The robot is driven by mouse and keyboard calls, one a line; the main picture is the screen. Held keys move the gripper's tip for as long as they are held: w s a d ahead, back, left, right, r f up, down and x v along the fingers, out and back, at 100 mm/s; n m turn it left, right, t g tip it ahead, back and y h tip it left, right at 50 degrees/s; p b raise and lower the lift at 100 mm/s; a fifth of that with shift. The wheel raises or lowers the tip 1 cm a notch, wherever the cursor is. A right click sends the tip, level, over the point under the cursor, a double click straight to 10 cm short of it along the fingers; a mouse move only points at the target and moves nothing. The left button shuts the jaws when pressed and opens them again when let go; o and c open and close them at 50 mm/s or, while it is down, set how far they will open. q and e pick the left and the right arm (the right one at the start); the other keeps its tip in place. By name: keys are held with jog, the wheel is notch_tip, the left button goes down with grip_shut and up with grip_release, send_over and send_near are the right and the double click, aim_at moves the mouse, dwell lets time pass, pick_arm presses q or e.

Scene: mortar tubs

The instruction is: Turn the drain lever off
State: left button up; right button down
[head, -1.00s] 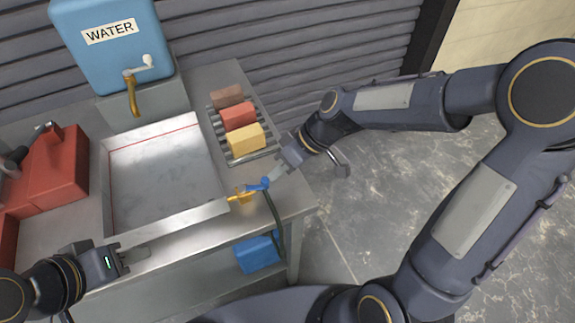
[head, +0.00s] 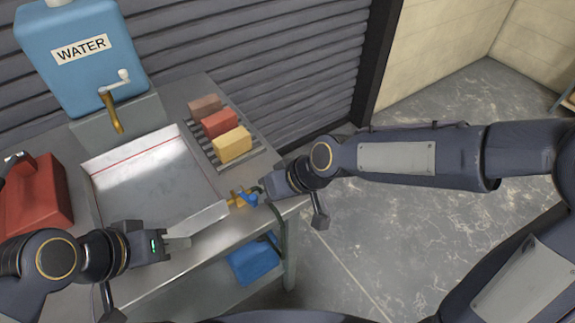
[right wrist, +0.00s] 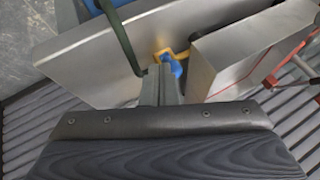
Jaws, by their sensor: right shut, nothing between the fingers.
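The blue drain lever (head: 251,201) sits on a brass valve (head: 235,201) at the right front corner of the metal tub (head: 207,216). My right gripper (head: 262,189) is right beside the lever, its fingers shut and empty. In the right wrist view the shut fingers (right wrist: 160,82) partly cover the blue lever (right wrist: 176,68), with the brass valve (right wrist: 170,52) just beyond. I cannot tell if they touch. My left gripper (head: 178,243) is near the tub's front wall; its finger gap does not show clearly.
A green hose (head: 273,240) hangs from the valve near a blue container (head: 253,260) below the bench. A rack (head: 241,161) with coloured blocks stands right of the tub. A blue water tank (head: 78,70) is behind, a red container (head: 38,200) at left. Floor at right is clear.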

jog(key=shift+w+d, duration=0.1)
jog(key=shift+w, duration=0.15)
jog(key=shift+w+a, duration=0.15)
jog(key=shift+a, duration=0.15)
jog(key=shift+w+a, duration=0.25)
jog(key=shift+w, duration=0.2)
